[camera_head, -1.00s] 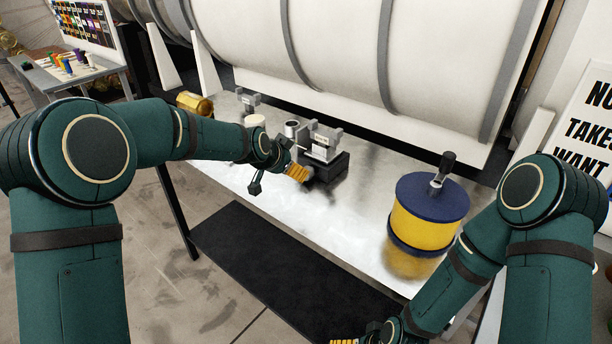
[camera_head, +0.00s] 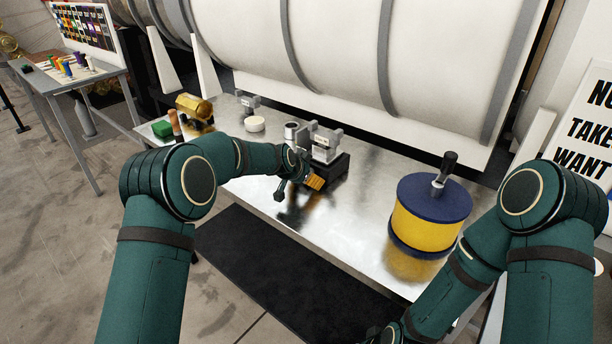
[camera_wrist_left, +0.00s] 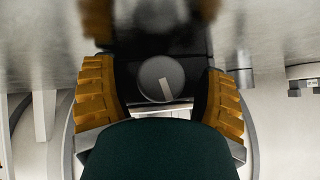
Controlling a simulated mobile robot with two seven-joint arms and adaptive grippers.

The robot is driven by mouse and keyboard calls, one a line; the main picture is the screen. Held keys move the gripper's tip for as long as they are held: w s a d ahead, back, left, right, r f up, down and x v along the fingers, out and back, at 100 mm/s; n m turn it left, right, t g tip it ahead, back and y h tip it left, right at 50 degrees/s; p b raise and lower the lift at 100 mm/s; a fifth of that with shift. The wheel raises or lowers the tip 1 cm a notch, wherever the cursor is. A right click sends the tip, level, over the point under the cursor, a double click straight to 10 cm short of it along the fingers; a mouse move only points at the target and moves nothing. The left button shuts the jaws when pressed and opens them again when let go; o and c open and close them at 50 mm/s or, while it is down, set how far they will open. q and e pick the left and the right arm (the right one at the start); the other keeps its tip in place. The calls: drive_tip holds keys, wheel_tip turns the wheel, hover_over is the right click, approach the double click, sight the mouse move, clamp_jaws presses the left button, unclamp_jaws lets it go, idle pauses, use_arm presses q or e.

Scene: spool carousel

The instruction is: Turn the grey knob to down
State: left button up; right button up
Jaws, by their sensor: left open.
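In the left wrist view the grey knob (camera_wrist_left: 161,79) is a round disc with a white pointer line on a dark housing. The line runs from near its centre to the lower edge in that picture, tilted slightly right. My left gripper (camera_head: 314,182) is open, its yellow-padded fingers on either side of the knob in the wrist view, with gaps visible. In the head view it is at the front of a dark-based device with grey brackets (camera_head: 325,150); the knob is hidden there. My right arm (camera_head: 452,285) runs off the bottom edge, its fingers out of frame.
A yellow spool with blue flanges and a black-handled crank (camera_head: 430,215) stands to the right on the metal table (camera_head: 350,225). A gold cylinder (camera_head: 194,106), green block (camera_head: 162,129) and white disc (camera_head: 255,124) lie at the left. A large white drum (camera_head: 320,50) is behind.

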use_arm(q)
drive_tip(key=c, duration=1.2)
drive_tip(key=shift+a+f+n+g+h+b, duration=0.1)
drive_tip(key=shift+a+n+g+h+b, duration=0.05)
drive_tip(key=shift+n+g+h+b, duration=0.45)
drive_tip(key=shift+n+g+h, duration=0.3)
drive_tip(key=shift+g+h, duration=0.1)
drive_tip(key=shift+h, duration=0.4)
drive_tip(key=o, duration=1.2)
drive_tip(key=shift+r, duration=0.2)
